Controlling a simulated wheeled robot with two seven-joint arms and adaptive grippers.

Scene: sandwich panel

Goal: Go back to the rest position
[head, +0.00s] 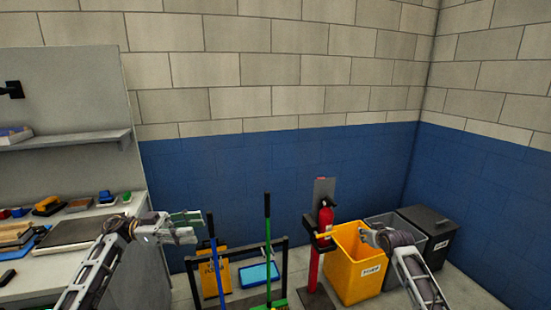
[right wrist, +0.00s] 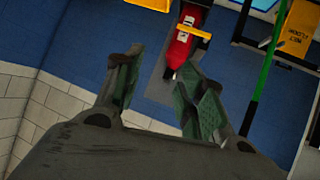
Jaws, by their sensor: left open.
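My left gripper (head: 188,227) is in the head view, in the air beside the right end of the workbench. Its jaws are open, with nothing seen between them. My right arm comes in from the lower right of the head view, and its wrist is in front of the yellow bin. In the right wrist view my right gripper (right wrist: 158,58) shows two green-padded fingers standing apart. The gap between them is empty. A red fire extinguisher (right wrist: 183,48) shows beyond the fingertips, apparently apart from them.
The workbench (head: 75,262) at left carries boards and several small tools under a shelf (head: 70,140). A rack with brooms (head: 268,235), the fire extinguisher (head: 325,217), a yellow bin (head: 345,270), a grey bin (head: 385,222) and a black bin (head: 437,235) stand along the wall.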

